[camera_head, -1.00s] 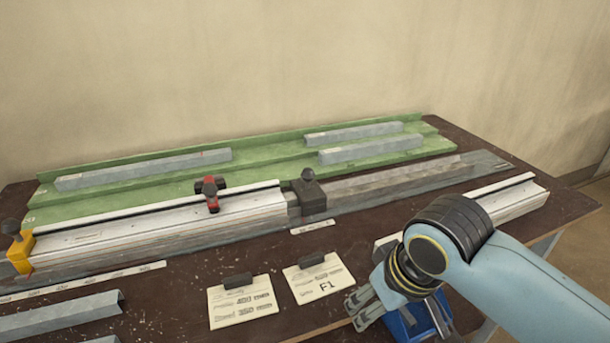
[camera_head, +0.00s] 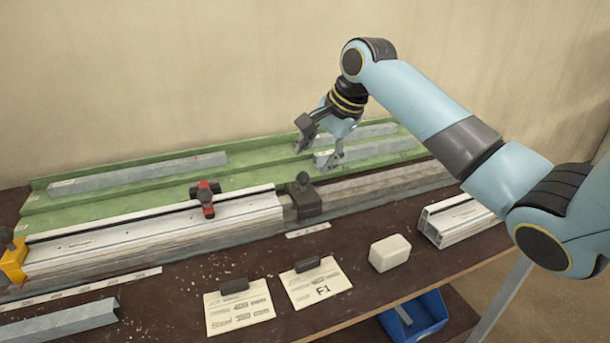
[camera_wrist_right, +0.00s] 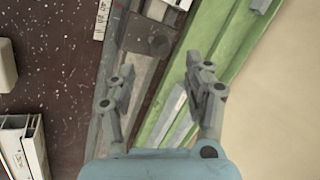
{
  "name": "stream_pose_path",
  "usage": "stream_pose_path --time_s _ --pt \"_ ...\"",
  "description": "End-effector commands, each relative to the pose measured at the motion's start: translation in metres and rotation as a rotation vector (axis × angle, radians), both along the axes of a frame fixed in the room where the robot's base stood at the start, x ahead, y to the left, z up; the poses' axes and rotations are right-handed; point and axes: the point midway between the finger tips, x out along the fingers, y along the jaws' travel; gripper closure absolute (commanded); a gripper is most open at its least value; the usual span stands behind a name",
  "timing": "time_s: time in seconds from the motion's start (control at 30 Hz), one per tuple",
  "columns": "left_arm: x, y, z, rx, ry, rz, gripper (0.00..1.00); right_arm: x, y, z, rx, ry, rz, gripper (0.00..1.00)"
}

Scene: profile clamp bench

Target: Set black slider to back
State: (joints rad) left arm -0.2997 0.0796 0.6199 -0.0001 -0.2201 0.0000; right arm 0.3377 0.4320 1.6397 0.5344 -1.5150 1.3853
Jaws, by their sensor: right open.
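The black slider (camera_head: 304,200), a dark block with a round knob on top, sits on the long rail (camera_head: 150,230) at the right end of its pale section. It also shows in the right wrist view (camera_wrist_right: 143,37), ahead of the fingertips. My right gripper (camera_head: 318,152) is open and empty. It hangs above the green stepped rack, behind and slightly right of the slider in the head view, and does not touch it. In the right wrist view its two fingers (camera_wrist_right: 160,72) stand wide apart. My left gripper is not in view.
A red and black clamp (camera_head: 206,197) and a yellow end piece (camera_head: 14,258) sit on the rail. Grey bars lie on the green rack (camera_head: 120,168). A white block (camera_head: 390,252), paper cards (camera_head: 315,287) and an aluminium profile (camera_head: 458,220) lie in front. A blue bin (camera_head: 418,318) is lower down.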

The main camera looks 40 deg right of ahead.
Motion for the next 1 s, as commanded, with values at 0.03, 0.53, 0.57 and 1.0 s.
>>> stream_pose_path --time_s 0.03,0.53,0.57,1.0 --pt "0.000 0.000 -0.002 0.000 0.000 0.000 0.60 0.005 0.002 -0.011 0.004 0.002 0.000 0.48" --pt "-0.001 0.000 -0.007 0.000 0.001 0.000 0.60 0.031 0.008 -0.065 -0.003 -0.001 0.003 0.48" --pt "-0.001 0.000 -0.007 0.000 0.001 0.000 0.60 0.031 0.008 -0.065 -0.003 -0.001 0.004 0.48" --pt "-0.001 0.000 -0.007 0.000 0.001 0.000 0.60 0.031 0.008 -0.065 -0.003 -0.001 0.003 0.81"
